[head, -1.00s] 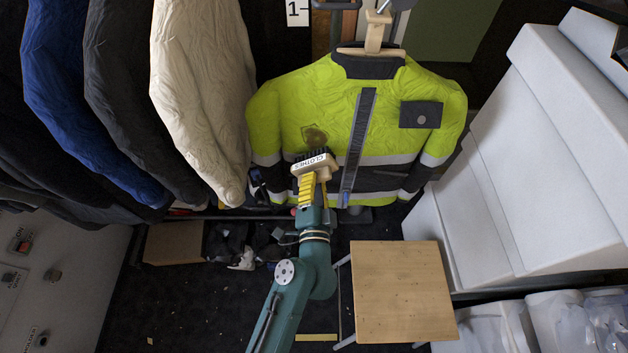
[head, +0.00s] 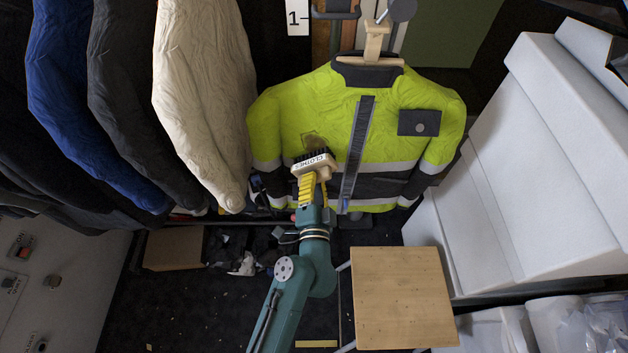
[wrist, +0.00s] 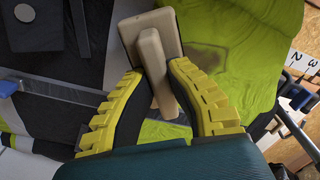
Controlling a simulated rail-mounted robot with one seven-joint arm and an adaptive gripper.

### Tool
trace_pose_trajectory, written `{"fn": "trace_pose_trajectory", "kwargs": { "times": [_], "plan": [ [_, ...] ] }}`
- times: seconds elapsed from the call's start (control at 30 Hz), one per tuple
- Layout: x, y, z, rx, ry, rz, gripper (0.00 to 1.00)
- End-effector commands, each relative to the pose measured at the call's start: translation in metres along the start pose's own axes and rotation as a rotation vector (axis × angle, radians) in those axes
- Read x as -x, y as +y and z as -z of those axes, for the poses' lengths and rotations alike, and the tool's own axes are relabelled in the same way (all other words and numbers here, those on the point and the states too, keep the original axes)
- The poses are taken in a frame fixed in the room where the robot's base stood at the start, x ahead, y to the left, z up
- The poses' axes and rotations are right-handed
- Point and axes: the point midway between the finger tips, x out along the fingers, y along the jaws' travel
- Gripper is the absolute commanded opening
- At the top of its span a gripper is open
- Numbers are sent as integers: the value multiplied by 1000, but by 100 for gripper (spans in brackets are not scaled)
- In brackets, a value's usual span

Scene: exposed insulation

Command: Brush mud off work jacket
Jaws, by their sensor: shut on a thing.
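The work jacket (head: 290,124) is bright yellow-green and black with grey bands, and hangs on a wooden hanger (head: 374,50). A faint brown mud patch (head: 314,141) is on its chest, left of the dark zip strip; the wrist view also shows the brownish stain (wrist: 203,55). My gripper (head: 309,186) has yellow fingers shut on the handle of a clothes brush (head: 314,166), a pale block marked "CLOTHES" with dark bristles. The brush is in front of the jacket just below the patch. I cannot tell whether the bristles touch the cloth. The brush's back and handle (wrist: 155,60) show between the fingers.
White, dark and blue jackets (head: 200,95) hang at the left. White stepped blocks (head: 540,150) stand at the right. A wooden stool (head: 402,298) stands below the jacket. A cardboard box (head: 174,247) is on the dark floor.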

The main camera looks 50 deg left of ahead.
Motion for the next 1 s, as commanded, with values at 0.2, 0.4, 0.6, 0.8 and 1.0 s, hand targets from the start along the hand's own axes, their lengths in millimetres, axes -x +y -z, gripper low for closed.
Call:
{"fn": "trace_pose_trajectory", "kwargs": {
  "times": [0.2, 0.4, 0.6, 0.8, 1.0],
  "plan": [
    [1, -25, 15, 1, 1, 2, 0],
    [1, -29, 18, 1, 1, 2, 0],
    [0, -47, 29, 1, 1, 3, 0],
    [-1, -58, 35, 1, 1, 2, 0],
    [-1, -68, 42, 2, 2, 3, 0]
  ]
}}
